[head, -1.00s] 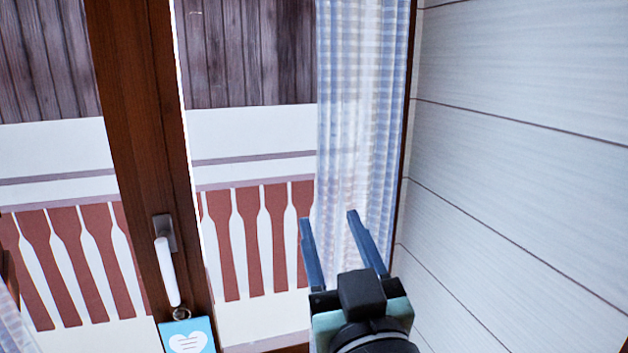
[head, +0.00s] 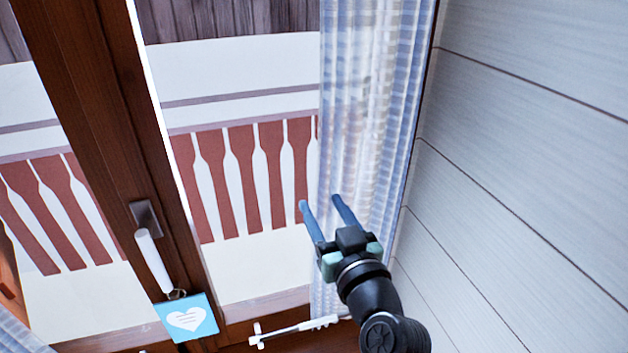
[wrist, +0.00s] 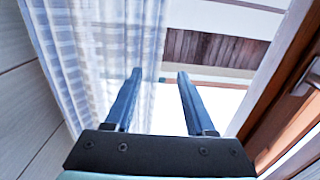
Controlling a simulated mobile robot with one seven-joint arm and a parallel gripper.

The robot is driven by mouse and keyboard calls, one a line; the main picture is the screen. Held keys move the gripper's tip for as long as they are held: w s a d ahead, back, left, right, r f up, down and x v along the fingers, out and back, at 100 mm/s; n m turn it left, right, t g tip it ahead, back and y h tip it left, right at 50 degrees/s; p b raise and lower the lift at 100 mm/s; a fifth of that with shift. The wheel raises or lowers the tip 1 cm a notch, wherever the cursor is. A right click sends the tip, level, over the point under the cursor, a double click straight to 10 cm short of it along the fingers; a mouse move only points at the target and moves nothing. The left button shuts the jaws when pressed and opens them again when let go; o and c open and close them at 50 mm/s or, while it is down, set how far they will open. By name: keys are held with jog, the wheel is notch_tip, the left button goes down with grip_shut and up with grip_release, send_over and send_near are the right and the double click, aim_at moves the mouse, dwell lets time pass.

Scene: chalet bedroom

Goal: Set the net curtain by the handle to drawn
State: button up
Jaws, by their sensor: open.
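The net curtain (head: 375,100) is a sheer, blue-and-white checked cloth. It hangs gathered at the right side of the window, against the wall. It also shows on the left in the wrist view (wrist: 95,45). My gripper (head: 320,200) is open and empty, in front of the curtain's left edge in the head view. In the wrist view its fingers (wrist: 160,75) point toward the window, with the curtain edge behind and to their left. I cannot tell the exact gap to the cloth.
A white window handle (head: 152,260) sits on the brown window frame (head: 95,130), with a blue heart tag (head: 187,318) below it. A pale plank wall (head: 530,150) is close on the right. Another bit of checked cloth (head: 12,335) shows at the lower left.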

aim_at(315, 193)
jog(key=shift+p+x, duration=0.65)
jog(key=shift+x, duration=2.05)
grip_shut()
